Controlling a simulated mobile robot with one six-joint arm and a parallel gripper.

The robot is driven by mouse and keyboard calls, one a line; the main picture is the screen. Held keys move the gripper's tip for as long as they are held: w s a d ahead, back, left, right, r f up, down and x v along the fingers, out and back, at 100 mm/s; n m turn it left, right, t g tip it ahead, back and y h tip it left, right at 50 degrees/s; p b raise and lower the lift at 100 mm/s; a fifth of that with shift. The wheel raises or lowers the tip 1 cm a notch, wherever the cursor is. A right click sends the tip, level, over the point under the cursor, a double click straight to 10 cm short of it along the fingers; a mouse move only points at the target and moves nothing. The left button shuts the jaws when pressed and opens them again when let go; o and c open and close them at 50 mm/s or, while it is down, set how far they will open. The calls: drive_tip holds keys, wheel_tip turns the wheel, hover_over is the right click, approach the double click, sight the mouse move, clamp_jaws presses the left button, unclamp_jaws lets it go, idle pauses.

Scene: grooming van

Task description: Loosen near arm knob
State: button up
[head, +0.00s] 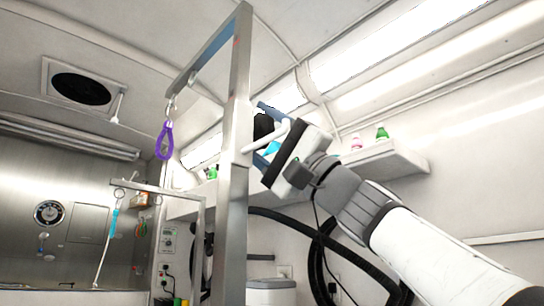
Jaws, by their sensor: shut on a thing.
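The near grooming arm is a tall metal post (236,180) with a top bar (205,57) reaching left. A purple loop (164,140) hangs from the bar's end. My gripper (259,134) comes in from the right, with its blue-edged fingers beside the post at mid-height. A black knob (263,126) shows between the fingers, and the gripper is shut on it. The knob's contact with the fingers is partly hidden. A pale rod-like part crosses in front of the fingers.
A second, smaller metal arm (160,190) stands behind to the left, with a blue-and-white strap (114,222). A wall shelf (385,163) with bottles is behind my arm. A black hose (345,252) loops along the wall below. The ceiling slopes close above.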

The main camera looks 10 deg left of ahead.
idle(0.4)
drive_tip(key=o, duration=1)
drive_tip(key=w+v, duration=0.1)
drive_tip(key=v, duration=0.6)
drive_tip(key=shift+s+d+f, duration=0.25)
drive_tip(key=shift+s+f, duration=0.05)
drive_tip(key=shift+s, duration=0.25)
